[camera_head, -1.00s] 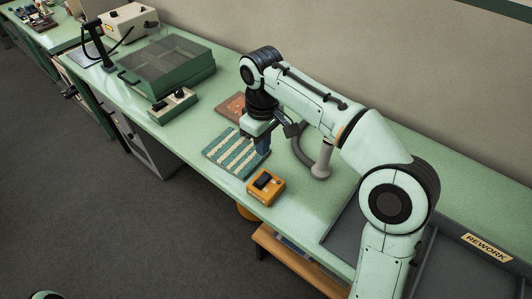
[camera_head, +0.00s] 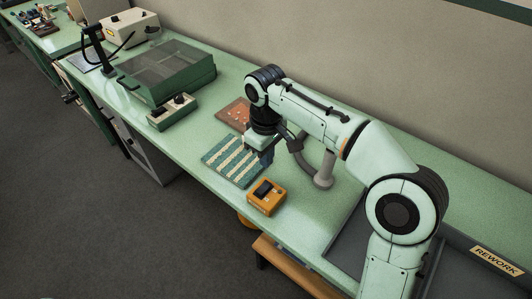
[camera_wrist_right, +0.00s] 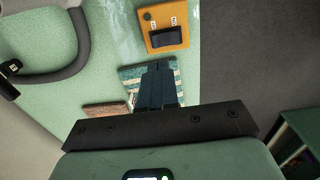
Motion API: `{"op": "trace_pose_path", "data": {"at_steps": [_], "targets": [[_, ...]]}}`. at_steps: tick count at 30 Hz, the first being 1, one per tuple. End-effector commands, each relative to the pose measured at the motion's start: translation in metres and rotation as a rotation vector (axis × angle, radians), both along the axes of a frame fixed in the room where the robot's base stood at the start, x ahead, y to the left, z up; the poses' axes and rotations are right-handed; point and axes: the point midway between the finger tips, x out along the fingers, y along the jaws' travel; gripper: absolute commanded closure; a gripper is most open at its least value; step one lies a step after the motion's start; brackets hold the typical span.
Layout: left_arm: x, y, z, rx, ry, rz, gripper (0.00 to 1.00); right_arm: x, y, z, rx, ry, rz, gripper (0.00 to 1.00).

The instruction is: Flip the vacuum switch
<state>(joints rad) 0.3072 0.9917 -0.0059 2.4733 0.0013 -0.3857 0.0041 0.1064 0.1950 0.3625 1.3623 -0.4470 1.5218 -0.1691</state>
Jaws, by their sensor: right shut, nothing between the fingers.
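The vacuum switch is an orange box (camera_head: 267,204) with a black rocker (camera_head: 263,189) on top. It sits near the front edge of the green bench. In the right wrist view the orange box (camera_wrist_right: 165,42) is at the top, with its black rocker (camera_wrist_right: 169,36) and small labels too small to read. My right gripper (camera_head: 266,160) is shut and empty. It is above the bench, behind the orange box and apart from it, by the right edge of the striped board. Its dark fingers (camera_wrist_right: 157,80) point toward the box in the wrist view. My left gripper is out of view.
A green striped board (camera_head: 228,166) and a brown board (camera_head: 232,113) lie left of the gripper. A grey curved hose (camera_head: 323,178) stands to the right. A control box (camera_head: 172,112) and lidded green case (camera_head: 160,72) are further left. A dark rework tray is right.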

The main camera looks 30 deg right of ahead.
Motion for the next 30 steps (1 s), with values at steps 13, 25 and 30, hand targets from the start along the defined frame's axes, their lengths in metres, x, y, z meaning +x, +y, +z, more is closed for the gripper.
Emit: {"op": "trace_pose_path", "data": {"at_steps": [13,25,30], "targets": [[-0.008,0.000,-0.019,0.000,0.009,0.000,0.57,0.000,-0.001,-0.083,-0.001,0.002,-0.001,1.00],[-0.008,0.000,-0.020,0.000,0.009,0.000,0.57,0.000,0.000,-0.092,0.000,-0.001,-0.001,1.00],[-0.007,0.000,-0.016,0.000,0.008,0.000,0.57,0.000,-0.001,-0.093,0.019,0.010,-0.003,1.00]]}}
